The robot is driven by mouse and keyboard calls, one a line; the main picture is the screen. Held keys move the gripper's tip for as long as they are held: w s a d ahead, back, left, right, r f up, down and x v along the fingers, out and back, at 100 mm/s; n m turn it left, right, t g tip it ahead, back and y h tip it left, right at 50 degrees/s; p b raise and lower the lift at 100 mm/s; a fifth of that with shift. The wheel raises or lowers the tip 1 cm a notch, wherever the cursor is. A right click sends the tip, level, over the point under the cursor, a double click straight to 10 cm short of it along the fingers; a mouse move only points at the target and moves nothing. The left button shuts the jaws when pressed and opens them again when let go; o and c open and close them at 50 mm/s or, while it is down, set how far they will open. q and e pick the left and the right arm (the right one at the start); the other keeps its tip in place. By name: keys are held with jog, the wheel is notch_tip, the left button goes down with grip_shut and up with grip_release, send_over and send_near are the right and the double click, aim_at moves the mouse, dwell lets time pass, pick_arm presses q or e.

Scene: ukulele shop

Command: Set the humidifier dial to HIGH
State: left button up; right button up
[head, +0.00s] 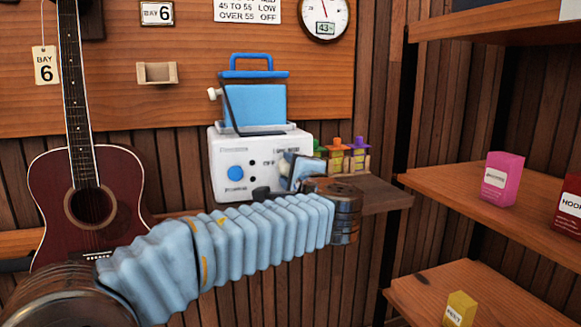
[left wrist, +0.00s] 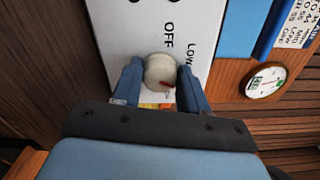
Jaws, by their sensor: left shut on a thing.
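The humidifier has a white base (head: 218,150) and a blue tank with a handle (head: 257,104) and stands on a wall shelf. Its front carries a blue button and printed labels. My left gripper (head: 290,175) is at the right part of the front panel and hides the dial in the head view. In the left wrist view, the round pale dial (left wrist: 158,68) sits between the two blue fingers of my left gripper (left wrist: 160,80), which are shut on it. A red mark shows at the dial's lower right in that picture. The labels OFF and LOW are readable beside the dial; HIGH is not. My right gripper is out of view.
A dark red guitar (head: 88,205) hangs at the left. A round gauge (head: 324,15) reading 43 is on the wall. Shelves with a pink box (head: 502,179) are at the right.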

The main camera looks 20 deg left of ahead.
pick_arm(q)
jog(key=m+p, duration=0.1)
jog(key=m, duration=0.2)
jog(key=shift+r, duration=0.15)
jog(key=m+p, duration=0.2)
jog(key=m, duration=0.1)
jog(key=shift+d+m+p, duration=0.1)
jog(key=shift+m+p, duration=0.75)
jog(key=shift+m, duration=1.05)
jog(key=shift+f, duration=0.2)
jog(key=o, duration=1)
jog(key=shift+r, duration=0.1)
jog(key=shift+o, duration=0.2)
jog(key=b+v, duration=0.2)
jog(key=v, duration=1.1)
jog(key=shift+s+d, duration=0.25)
jog(key=shift+s, duration=0.05)
